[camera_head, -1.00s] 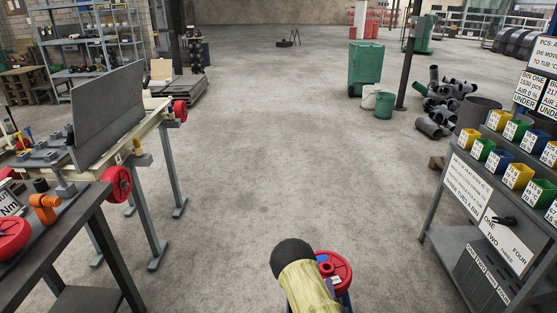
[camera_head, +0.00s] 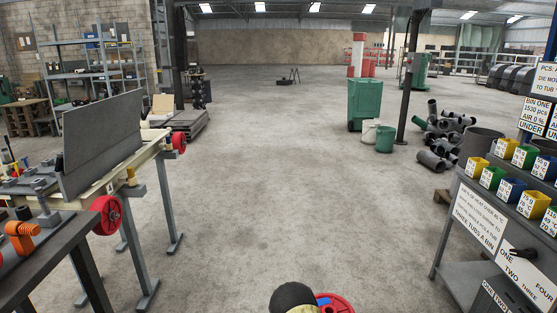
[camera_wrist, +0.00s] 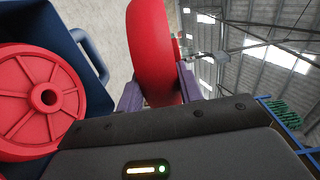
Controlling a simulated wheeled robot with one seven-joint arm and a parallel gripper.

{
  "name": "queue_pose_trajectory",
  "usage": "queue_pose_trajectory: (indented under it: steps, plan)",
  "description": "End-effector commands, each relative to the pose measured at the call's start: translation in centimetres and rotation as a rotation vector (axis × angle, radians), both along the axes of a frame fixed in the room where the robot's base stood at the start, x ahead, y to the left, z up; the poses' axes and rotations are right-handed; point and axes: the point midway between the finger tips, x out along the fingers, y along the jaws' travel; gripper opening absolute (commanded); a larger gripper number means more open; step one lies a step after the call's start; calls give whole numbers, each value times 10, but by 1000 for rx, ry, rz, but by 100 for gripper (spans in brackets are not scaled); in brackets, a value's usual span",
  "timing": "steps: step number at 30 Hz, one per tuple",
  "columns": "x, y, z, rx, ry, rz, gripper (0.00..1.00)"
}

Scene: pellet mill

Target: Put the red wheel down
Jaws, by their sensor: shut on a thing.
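In the wrist view, my gripper (camera_wrist: 158,92) is shut on a red wheel (camera_wrist: 150,40), one finger on each side of its rim. The wheel stands edge-on to this camera. Left of it, a second red wheel (camera_wrist: 25,100) lies in a blue tub (camera_wrist: 97,95) with a handle. The held wheel appears apart from the tub. In the head view, a red wheel (camera_head: 340,305) shows at the bottom edge beside the dark, rounded part of my arm, mostly cut off; I cannot tell which wheel it is. My gripper's fingers are hidden there.
A bench at left carries a grey plate (camera_head: 103,140) and red wheels (camera_head: 106,215) on its side. A shelf unit at right holds coloured bins (camera_head: 492,177). A green wheelie bin (camera_head: 364,103) and dark pipes (camera_head: 440,140) stand farther back. The middle floor is clear.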

Motion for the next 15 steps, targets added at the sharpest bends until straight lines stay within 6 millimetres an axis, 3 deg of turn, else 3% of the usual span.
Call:
queue_pose_trajectory:
  steps: [15]
  plan:
    - [21, 1, 71, -7, -17, -225, 4]
